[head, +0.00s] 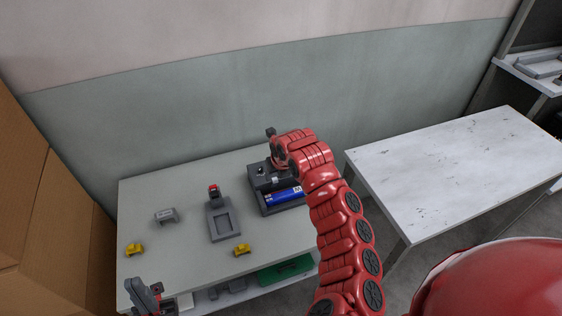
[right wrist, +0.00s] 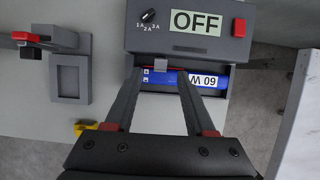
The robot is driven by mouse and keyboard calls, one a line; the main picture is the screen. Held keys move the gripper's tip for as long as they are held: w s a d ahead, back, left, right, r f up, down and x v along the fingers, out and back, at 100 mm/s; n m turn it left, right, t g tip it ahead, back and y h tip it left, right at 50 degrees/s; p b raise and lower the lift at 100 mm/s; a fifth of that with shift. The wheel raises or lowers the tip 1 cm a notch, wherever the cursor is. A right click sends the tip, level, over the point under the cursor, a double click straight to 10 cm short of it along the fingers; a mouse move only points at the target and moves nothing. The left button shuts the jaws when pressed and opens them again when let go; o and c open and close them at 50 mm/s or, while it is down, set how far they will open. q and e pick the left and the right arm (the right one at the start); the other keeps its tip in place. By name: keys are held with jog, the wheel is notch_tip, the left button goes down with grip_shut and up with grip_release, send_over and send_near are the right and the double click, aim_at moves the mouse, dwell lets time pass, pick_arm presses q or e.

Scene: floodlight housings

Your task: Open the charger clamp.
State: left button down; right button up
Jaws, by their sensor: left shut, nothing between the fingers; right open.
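The charger (head: 256,186) is a dark grey box at the right end of the grey table. In the right wrist view the charger (right wrist: 150,41) shows a knob, a display reading OFF and a red button. A blue battery (head: 284,196) marked 60 W lies in its slot; it also shows in the right wrist view (right wrist: 208,80). The clamp, a small grey block (right wrist: 161,64), sits at the battery's upper edge. My right gripper (right wrist: 160,76) is open, its fingertips on either side of the clamp, contact unclear. My left gripper (head: 148,294) is shut and empty at the table's front left.
A grey fixture (head: 210,232) with a red-tipped part stands left of the charger. Yellow clips (head: 134,249) (head: 241,250) and a grey piece (head: 166,215) lie nearby. A green tray (head: 286,271) is below. A bare white table (head: 450,160) stands right.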

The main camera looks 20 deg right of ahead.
jog(key=b+v, duration=0.2)
jog(key=v, duration=0.9)
jog(key=shift+b, duration=0.35)
jog(key=shift+a+r, duration=0.1)
